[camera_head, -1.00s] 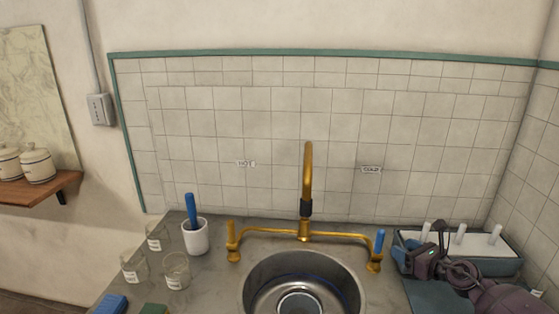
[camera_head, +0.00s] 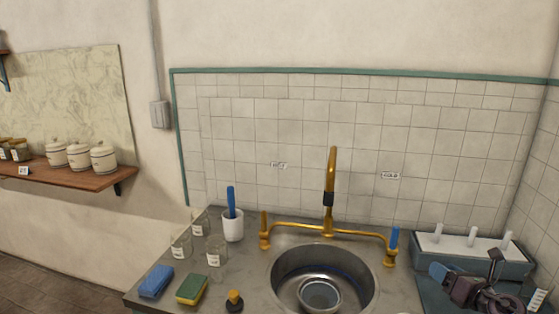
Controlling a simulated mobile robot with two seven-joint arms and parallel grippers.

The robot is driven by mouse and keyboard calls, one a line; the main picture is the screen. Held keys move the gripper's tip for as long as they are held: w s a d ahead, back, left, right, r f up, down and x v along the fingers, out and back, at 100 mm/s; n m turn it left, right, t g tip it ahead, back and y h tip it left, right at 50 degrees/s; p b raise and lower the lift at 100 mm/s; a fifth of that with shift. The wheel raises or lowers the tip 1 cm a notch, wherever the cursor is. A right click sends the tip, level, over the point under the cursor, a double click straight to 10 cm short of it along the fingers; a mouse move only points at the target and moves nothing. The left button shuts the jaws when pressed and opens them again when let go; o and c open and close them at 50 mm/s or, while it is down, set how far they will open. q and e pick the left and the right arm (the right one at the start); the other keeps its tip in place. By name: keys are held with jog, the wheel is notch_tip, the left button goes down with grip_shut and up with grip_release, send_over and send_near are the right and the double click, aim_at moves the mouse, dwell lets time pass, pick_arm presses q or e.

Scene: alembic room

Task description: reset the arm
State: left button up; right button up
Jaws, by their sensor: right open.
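My right gripper (camera_head: 443,272) is at the lower right of the head view, open, with nothing seen between its fingers. It is dark with blue fingertips and points left. It is in front of the pegged tray and to the right of the sink. Some of my right arm shows behind it and runs out of the picture at the lower right. My left gripper is not in view.
A steel sink (camera_head: 283,281) with a bowl (camera_head: 320,293) inside and a brass faucet (camera_head: 331,176) is at centre. Glass beakers (camera_head: 216,253), a white cup (camera_head: 232,229), a blue sponge (camera_head: 156,281) and a yellow-green sponge (camera_head: 192,289) stand left. A pegged tray (camera_head: 512,262) is right.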

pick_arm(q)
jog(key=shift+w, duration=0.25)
pick_arm(e)
jog(key=s+a+f+m+g+h, duration=0.1)
jog(key=s+a+f+m, duration=0.3)
jog(key=s+m, duration=0.6)
jog(key=s+a+f+m+g+h, duration=0.1)
jog(key=s+a+f+m+h, duration=0.1)
jog(key=s+a+f+m, duration=0.3)
jog(key=s+a+f+m+g+h, duration=0.2)
jog(key=s+a+f+m, duration=0.3)
jog(key=s+f+m, duration=0.4)
jog(key=s+m, duration=0.7)
jog(key=m, duration=0.3)
jog(key=shift+s+a+f, duration=0.2)
jog(key=shift+s, duration=0.1)
